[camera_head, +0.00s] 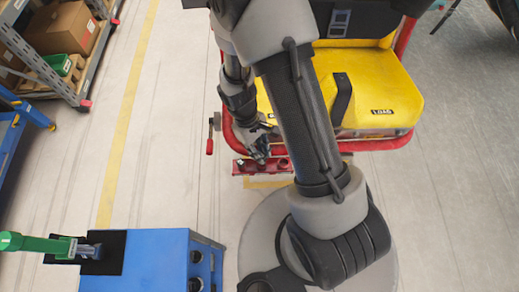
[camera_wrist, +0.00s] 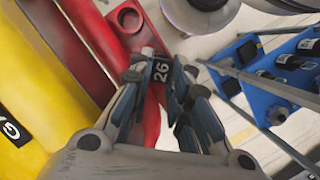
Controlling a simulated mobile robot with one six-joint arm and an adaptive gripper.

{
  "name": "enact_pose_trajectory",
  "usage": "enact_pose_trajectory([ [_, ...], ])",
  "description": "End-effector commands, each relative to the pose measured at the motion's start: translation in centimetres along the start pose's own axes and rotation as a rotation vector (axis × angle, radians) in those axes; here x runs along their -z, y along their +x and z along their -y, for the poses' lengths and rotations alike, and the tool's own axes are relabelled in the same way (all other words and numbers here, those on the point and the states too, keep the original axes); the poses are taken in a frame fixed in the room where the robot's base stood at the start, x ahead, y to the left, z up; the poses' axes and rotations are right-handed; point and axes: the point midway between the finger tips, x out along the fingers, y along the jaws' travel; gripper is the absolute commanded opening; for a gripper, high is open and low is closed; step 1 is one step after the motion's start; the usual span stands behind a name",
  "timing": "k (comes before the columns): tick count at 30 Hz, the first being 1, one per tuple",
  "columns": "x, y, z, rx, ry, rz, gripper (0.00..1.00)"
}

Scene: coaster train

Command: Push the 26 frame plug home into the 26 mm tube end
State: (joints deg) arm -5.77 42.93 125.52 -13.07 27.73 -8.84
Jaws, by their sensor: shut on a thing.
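My gripper (camera_head: 259,153) is low beside the front of the yellow and red coaster car. In the wrist view its two fingers (camera_wrist: 160,78) are closed on the frame plug (camera_wrist: 161,71), a small dark piece marked 26. A red holder (camera_head: 241,167) with dark round openings lies just below the gripper. In the wrist view one open round hole (camera_wrist: 129,17) shows in the red piece beyond the fingertips. I cannot tell which opening is the 26 mm tube end, or whether the plug touches one; the fingers hide the plug's far end.
The car's red tube frame (camera_wrist: 84,32) runs close beside the gripper, with the yellow seat (camera_head: 390,92) behind it. A blue cabinet (camera_head: 160,262) stands at the lower left, holding a green-handled tool (camera_head: 35,243). Shelving with a cardboard box (camera_head: 62,28) is at upper left. Floor between is clear.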

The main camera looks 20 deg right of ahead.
Motion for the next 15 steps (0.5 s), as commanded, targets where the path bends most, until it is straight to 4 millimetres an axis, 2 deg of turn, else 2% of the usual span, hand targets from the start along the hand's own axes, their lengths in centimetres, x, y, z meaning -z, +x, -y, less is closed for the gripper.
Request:
enact_pose_trajectory([
  [15,0.17,0.14,-0.08,-0.001,0.000,-0.002,0.02],
])
